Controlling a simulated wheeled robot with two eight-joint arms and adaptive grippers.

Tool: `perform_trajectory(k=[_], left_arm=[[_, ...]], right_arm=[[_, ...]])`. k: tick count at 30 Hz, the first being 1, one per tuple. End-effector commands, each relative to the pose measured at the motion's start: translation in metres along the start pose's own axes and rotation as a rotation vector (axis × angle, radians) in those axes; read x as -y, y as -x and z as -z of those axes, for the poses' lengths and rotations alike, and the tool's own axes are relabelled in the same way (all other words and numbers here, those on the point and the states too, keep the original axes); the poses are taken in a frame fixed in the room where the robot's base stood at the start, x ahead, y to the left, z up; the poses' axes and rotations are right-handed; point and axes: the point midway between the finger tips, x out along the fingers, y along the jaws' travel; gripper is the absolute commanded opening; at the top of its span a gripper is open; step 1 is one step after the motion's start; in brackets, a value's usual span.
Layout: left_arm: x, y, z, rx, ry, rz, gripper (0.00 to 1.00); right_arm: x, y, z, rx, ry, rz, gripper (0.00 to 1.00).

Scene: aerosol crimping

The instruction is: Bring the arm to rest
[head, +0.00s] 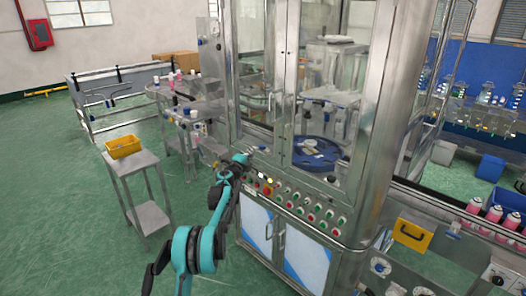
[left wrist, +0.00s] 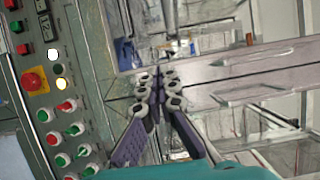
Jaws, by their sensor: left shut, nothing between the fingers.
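My left arm reaches up from the bottom of the head view. Its gripper (head: 246,156) is by the front of the steel crimping machine (head: 285,90), just above the left end of the control panel (head: 300,206). In the left wrist view the two dark fingers of the gripper (left wrist: 158,78) come together at their tips, with nothing between them. The panel (left wrist: 55,110) with its buttons lies to the left of the fingers there. Whether the fingertips touch the machine I cannot tell. My right gripper is in neither view.
A red emergency button (head: 267,191) is close to my left gripper. A small steel table (head: 148,164) with a yellow bin (head: 123,147) stands left of my arm. Green floor (head: 75,225) is free at the left. A conveyor with pink cans (head: 473,208) is at the right.

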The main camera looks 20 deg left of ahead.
Motion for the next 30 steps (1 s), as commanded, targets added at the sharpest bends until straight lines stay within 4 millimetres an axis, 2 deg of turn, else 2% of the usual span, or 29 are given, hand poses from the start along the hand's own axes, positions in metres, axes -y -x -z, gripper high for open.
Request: perform_trajectory(k=[1,6,12,14,17,20,24,27,30], left_arm=[[0.001,0.003,-0.008,0.002,0.000,0.000,0.00],[0.000,0.009,-0.021,0.000,0.000,0.000,0.00],[0.003,0.011,-0.023,0.002,0.005,0.002,0.00],[0.011,0.012,-0.020,0.011,0.020,0.009,0.00],[0.041,0.019,-0.010,0.046,0.078,0.031,0.00],[0.082,0.035,0.004,0.106,0.179,0.060,0.00],[0.131,0.075,0.025,0.208,0.353,0.079,0.00],[0.151,0.111,0.042,0.278,0.480,0.072,0.00],[0.160,0.153,0.060,0.346,0.608,0.047,0.00]], right_arm=[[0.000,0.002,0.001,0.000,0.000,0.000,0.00],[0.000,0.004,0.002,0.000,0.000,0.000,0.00],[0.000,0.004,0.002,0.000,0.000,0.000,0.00],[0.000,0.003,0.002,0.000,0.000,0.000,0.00],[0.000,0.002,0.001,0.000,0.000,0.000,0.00],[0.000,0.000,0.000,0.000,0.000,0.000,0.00],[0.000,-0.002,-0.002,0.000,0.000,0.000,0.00],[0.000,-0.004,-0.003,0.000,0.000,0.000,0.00],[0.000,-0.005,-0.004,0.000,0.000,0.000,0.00]])
